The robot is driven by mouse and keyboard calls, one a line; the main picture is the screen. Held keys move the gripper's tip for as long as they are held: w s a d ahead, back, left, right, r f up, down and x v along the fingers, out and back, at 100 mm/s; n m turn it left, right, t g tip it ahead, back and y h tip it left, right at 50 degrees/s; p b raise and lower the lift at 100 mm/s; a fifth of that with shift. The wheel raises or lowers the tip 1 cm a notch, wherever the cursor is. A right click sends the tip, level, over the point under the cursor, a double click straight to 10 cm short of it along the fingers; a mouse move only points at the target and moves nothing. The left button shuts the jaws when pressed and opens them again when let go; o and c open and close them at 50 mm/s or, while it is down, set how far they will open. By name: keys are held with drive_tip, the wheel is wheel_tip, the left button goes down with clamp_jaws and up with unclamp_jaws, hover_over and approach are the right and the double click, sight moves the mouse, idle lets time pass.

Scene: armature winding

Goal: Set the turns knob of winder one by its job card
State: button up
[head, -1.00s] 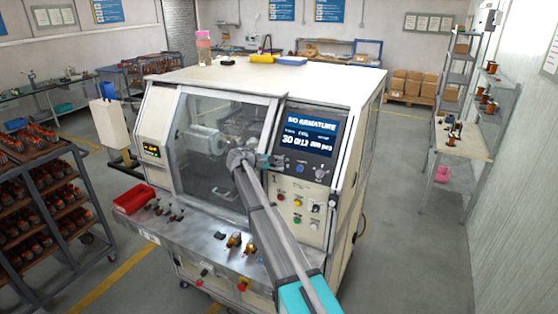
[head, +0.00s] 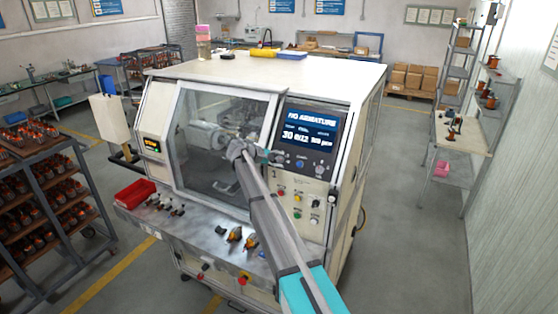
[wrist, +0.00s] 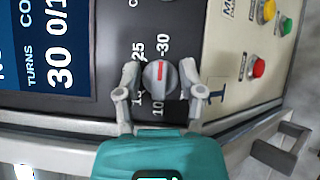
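The turns knob (wrist: 161,77) of winder one is a dark round knob with a red mark in the wrist view. The mark points up in the picture, toward the printed 30; a 25 and a 10 also show around it. My gripper (wrist: 160,72) has one finger on each side of the knob, very close to it; I cannot tell whether they touch. In the head view my gripper (head: 262,156) is at the left edge of winder one's panel and hides the knob. The screen (head: 308,128) reads NO ARMATURE with 30 and 0/12; TURNS 30 shows in the wrist view. No job card is readable.
Coloured buttons (wrist: 259,67) sit to the right of the knob in the wrist view. Winder one's glass door (head: 215,135) is beside the panel. A red bin (head: 135,192) and small parts lie on the front shelf.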

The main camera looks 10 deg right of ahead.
idle(0.5)
drive_tip(key=n+b, duration=0.1)
drive_tip(key=n+t+h+b, duration=0.1)
drive_tip(key=n, duration=0.1)
drive_tip(key=shift+s+f+t, duration=0.15)
drive_tip(key=shift+t, duration=0.15)
drive_tip(key=n+t+b, duration=0.1)
drive_tip(key=n, duration=0.2)
drive_tip(key=n+t+b, duration=0.2)
drive_tip(key=shift+d+n+t+h, duration=0.1)
drive_tip(key=shift+n+t+h, duration=0.2)
drive_tip(key=shift+n, duration=0.1)
drive_tip(key=n+t+b, duration=0.1)
drive_tip(key=n, duration=0.2)
drive_tip(key=n+t+y+b, duration=0.1)
drive_tip(key=n+t, duration=0.1)
drive_tip(key=shift+r+n, duration=0.2)
drive_tip(key=shift+n, duration=0.2)
drive_tip(key=n+t+y, duration=0.1)
drive_tip(key=n, duration=0.2)
drive_tip(key=n+t+y, duration=0.1)
drive_tip(key=n+t, duration=0.1)
drive_tip(key=shift+n+y+b, duration=0.3)
drive_tip(key=shift+n+b, duration=0.05)
drive_tip(key=shift+n, duration=0.05)
drive_tip(key=v, duration=1.3)
drive_tip(key=shift+s+a, duration=0.25)
drive_tip(key=shift+a, duration=0.15)
drive_tip(key=shift+s+f, duration=0.1)
drive_tip(key=shift+f, duration=0.05)
